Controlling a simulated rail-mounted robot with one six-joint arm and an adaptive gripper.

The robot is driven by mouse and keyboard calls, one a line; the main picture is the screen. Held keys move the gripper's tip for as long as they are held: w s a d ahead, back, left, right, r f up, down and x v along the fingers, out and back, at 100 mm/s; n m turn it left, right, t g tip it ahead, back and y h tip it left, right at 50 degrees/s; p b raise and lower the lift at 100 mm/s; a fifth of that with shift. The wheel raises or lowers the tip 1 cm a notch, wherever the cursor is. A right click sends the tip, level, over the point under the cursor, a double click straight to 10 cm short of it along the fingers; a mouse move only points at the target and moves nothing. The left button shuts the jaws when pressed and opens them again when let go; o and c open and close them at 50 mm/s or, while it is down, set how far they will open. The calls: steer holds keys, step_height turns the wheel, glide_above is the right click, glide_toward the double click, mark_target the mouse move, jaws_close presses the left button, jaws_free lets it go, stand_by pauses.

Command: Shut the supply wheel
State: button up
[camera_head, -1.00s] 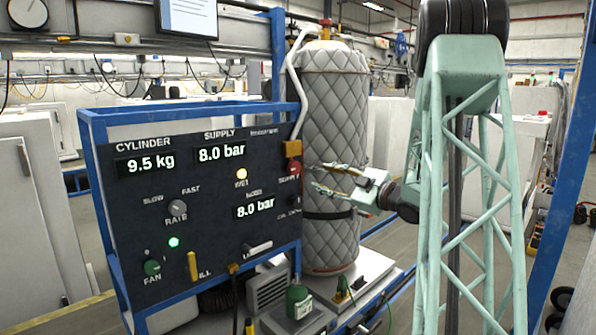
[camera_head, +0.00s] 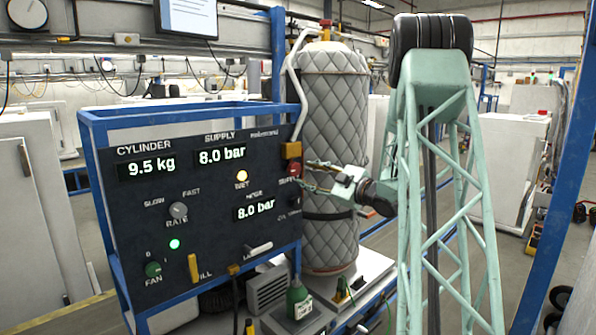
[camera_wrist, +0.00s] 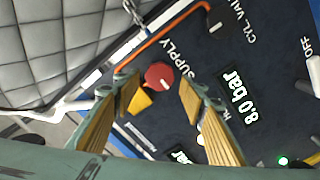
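The supply wheel is a red round knob (camera_wrist: 159,75) with a white mark, beside the word SUPPLY on the dark panel. It also shows at the right edge of the panel in the head view (camera_head: 294,170). My gripper (camera_wrist: 158,92) is open, with its two yellow-padded fingers on either side of the knob in the wrist picture. In the head view my gripper (camera_head: 306,175) points left at the knob, its fingertips close to it. I cannot tell whether they touch it. The supply display (camera_head: 222,156) reads 8.0 bar.
The quilted grey cylinder (camera_head: 335,130) stands right behind the panel (camera_head: 205,220). An orange block (camera_head: 291,150) sits just above the knob, and an orange tube (camera_wrist: 165,35) runs close by. A green bottle (camera_head: 299,298) stands below. A blue frame surrounds the panel.

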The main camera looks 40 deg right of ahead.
mark_target(297, 171)
steer(key=shift+w+a+p, duration=0.2)
steer(key=shift+w+p, duration=0.4)
steer(key=shift+w, duration=2.5)
steer(key=shift+c, duration=0.7)
steer(key=c, duration=0.5)
